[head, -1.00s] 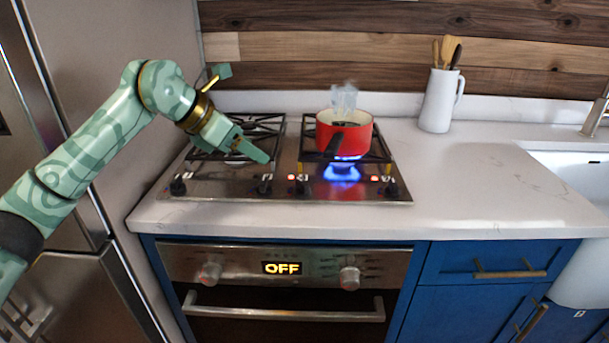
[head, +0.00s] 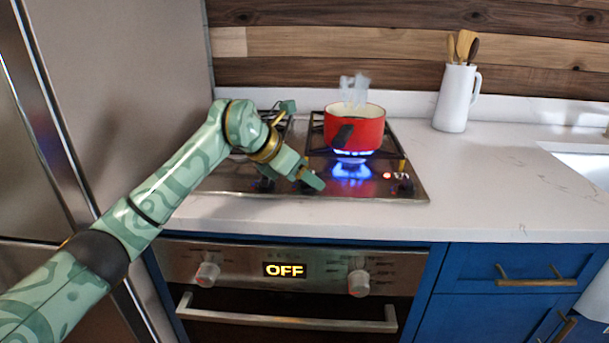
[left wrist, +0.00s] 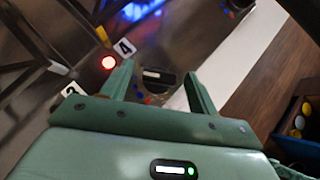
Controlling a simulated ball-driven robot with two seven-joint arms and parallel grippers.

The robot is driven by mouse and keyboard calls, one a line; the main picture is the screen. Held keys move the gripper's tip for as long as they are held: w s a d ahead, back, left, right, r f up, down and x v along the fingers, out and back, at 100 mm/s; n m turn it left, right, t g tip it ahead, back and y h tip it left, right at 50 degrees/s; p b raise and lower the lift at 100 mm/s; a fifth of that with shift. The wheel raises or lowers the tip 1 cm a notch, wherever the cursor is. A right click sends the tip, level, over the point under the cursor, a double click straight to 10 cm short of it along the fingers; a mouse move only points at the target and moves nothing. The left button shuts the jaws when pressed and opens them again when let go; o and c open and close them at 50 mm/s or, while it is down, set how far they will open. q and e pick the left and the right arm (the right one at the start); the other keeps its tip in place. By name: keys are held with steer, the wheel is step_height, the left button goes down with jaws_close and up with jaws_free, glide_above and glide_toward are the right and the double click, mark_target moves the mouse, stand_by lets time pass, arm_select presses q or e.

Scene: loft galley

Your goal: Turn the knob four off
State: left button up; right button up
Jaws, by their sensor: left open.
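Knob four (left wrist: 158,77) is a dark knob beside the white "4" label (left wrist: 124,47) and a lit red light (left wrist: 108,62) in the left wrist view. My left gripper (left wrist: 160,68) is open, with one finger on each side of this knob; I cannot tell whether they touch it. In the head view my left gripper (head: 312,181) is low at the front of the steel cooktop (head: 340,188) and hides the knob there. A blue flame (head: 352,170) burns under the steaming red pot (head: 356,130). My right gripper is not in view.
Another knob (head: 403,186) with a lit red light (head: 387,175) is at the cooktop's right. The pot's dark handle (head: 343,134) points forward, above and right of my gripper. A white utensil jug (head: 455,97) stands on clear counter at right. A fridge (head: 120,70) is at left.

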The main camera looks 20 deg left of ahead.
arm_select(q)
steer(key=c, duration=1)
